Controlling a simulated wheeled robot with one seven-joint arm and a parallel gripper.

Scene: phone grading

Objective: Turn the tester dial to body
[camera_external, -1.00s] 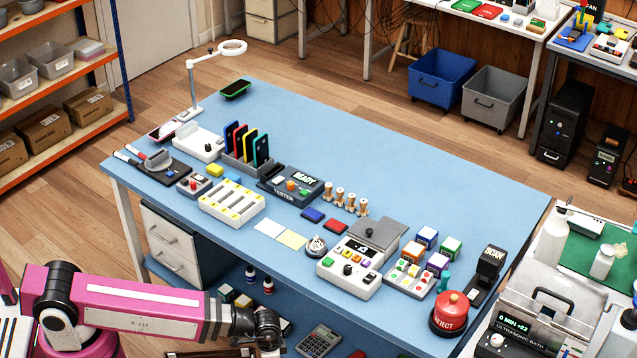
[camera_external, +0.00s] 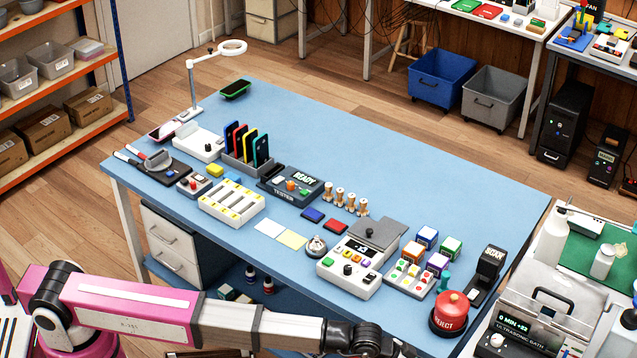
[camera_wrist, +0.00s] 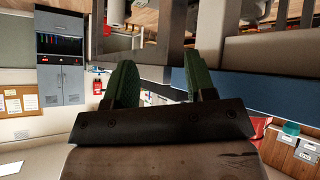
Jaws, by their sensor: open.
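The dark tester (camera_external: 278,194) lies on the blue table left of centre in the external view. Its display reads READY, and an orange dial (camera_external: 291,186) and a green button sit on its top face. The dial's setting is too small to read. My arm reaches across the bottom of the external view, and its end runs out at the lower edge, well apart from the tester. In the wrist view my gripper (camera_wrist: 160,85) shows two green fingers, spread apart with nothing between them. The tester is not recognisable in the wrist view.
Around the tester stand a phone rack (camera_external: 243,163), a white slotted tray (camera_external: 231,205) and wooden pegs (camera_external: 345,200). A white button machine (camera_external: 349,265) and a red REJECT button (camera_external: 450,311) are nearer the front right. The table's back right (camera_external: 400,160) is clear.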

